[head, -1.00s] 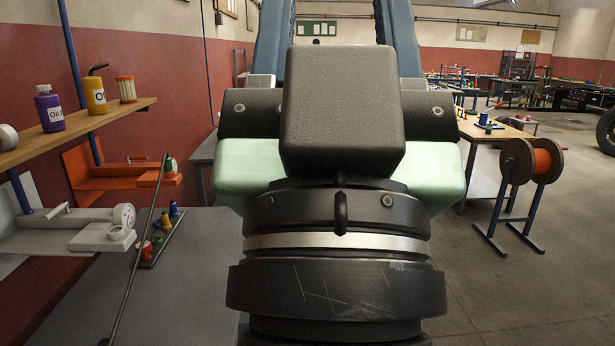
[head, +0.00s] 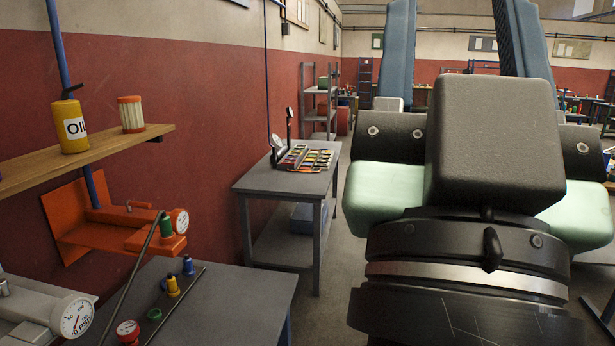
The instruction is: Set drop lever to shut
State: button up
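My gripper (head: 461,30) stands large and close on the right of the head view. Its two blue fingers point up and stand well apart, with nothing visible between their shown parts; the tips are cut off by the top edge. I cannot tell for sure which part is the drop lever. A small lever-like handle (head: 138,204) sits on an orange wall fixture (head: 110,236) with a gauge at the left. A thin grey rod (head: 130,280) slants in front of that fixture. My gripper is apart from both.
A wooden shelf (head: 100,153) holds a yellow oil bottle (head: 70,122) and a filter. A grey bench (head: 235,305) with small coloured parts lies below. A second grey table (head: 285,180) carries a tray of coloured pieces. Floor shows between that table and my arm.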

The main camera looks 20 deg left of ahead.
aim_at(128, 202)
jog(key=i+u, duration=0.4)
jog(key=i+l+u, duration=0.3)
jog(key=i+u, duration=0.15)
jog(key=u, duration=0.85)
